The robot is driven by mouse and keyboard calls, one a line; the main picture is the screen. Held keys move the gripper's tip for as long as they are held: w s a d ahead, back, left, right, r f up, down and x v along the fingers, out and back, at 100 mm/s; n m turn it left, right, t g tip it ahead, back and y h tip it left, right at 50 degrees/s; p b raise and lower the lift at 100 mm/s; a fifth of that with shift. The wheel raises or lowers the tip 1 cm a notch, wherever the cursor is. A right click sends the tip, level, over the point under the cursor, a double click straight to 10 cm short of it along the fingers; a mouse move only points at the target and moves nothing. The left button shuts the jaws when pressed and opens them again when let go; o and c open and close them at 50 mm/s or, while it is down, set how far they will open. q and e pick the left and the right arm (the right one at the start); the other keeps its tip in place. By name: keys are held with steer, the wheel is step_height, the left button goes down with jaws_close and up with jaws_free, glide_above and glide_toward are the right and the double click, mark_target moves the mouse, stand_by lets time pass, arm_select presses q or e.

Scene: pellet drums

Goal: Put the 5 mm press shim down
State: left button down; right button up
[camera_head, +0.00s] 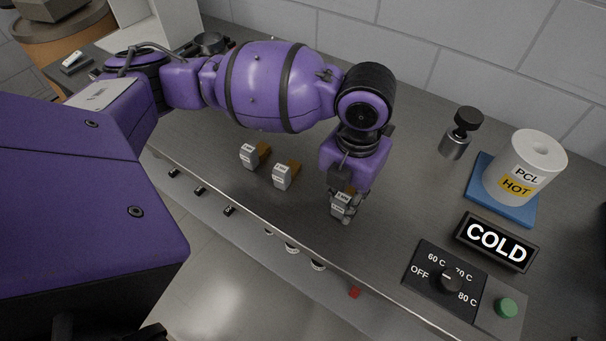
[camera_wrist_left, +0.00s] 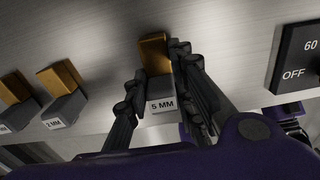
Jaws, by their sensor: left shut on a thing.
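The 5 mm press shim (camera_wrist_left: 162,106) is a grey block with a white "5 MM" label and a brown-orange part (camera_wrist_left: 154,54) behind it. My left gripper (camera_head: 343,207) is shut on this shim, with one finger on each side of it in the left wrist view (camera_wrist_left: 157,84). In the head view the shim's pale label (camera_head: 338,210) shows between the fingers, near the bench's front edge. The shim is at or just above the bench top; I cannot tell whether it touches.
Two similar shims (camera_head: 254,155) (camera_head: 284,176) stand to the left on the grey bench (camera_head: 410,165).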

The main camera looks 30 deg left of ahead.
mark_target(347, 193)
arm_select(q)
steer(key=shift+f, duration=0.2)
steer(key=c, duration=1.5)
jaws_free()
steer(key=shift+r, duration=0.15)
step_height(347, 193, up, 12)
steer(key=shift+r+p, duration=0.1)
steer(key=shift+p, duration=0.55)
